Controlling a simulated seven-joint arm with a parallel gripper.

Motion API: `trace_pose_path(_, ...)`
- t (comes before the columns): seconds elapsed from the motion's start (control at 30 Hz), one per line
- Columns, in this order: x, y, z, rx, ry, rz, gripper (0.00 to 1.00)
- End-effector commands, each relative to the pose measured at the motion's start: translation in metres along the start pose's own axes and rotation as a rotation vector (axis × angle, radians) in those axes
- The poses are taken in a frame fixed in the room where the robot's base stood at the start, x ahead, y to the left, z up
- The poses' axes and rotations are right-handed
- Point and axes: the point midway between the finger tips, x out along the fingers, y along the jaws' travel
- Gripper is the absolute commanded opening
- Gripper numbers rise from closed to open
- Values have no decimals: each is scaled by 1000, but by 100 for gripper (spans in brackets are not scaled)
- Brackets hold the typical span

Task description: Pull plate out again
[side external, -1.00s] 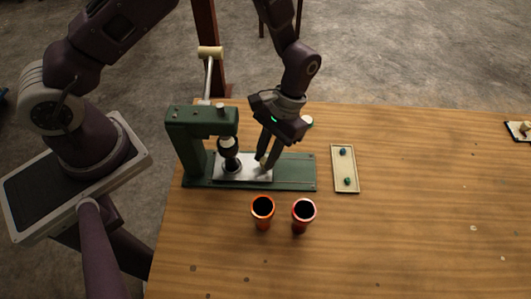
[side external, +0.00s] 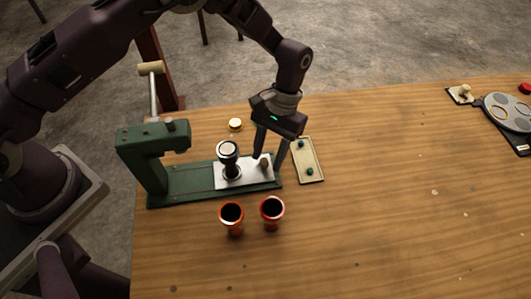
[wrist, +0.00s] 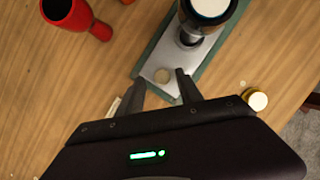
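The silver plate (side external: 247,182) lies on the green base of the press (side external: 155,160), slid out to the right, clear of the press head. A dark goblet drum with a pale top (side external: 229,160) stands upright on it; it also shows in the wrist view (wrist: 207,12). A small pale knob (side external: 264,161) stands on the plate's right part. My gripper (side external: 270,158) is open at the knob. In the wrist view the knob (wrist: 162,76) appears between and just beyond the two spread fingertips (wrist: 162,82), with gaps on both sides.
Two red-orange cups (side external: 231,230) (side external: 271,226) stand in front of the press. A beige tray (side external: 318,178) with small dark pieces lies to the right of my gripper. A round gold-rimmed piece (side external: 235,125) lies behind the press. The table's right front is clear.

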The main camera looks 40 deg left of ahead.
Motion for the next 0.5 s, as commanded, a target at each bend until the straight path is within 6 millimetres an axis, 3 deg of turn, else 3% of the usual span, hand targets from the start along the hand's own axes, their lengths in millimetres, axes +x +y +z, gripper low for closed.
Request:
trace_pose_path(0.27, -3, -1, 1, 0, -4, -2, 42)
trace_pose_path(0.5, -51, 0, 0, 1, 0, -1, 42)
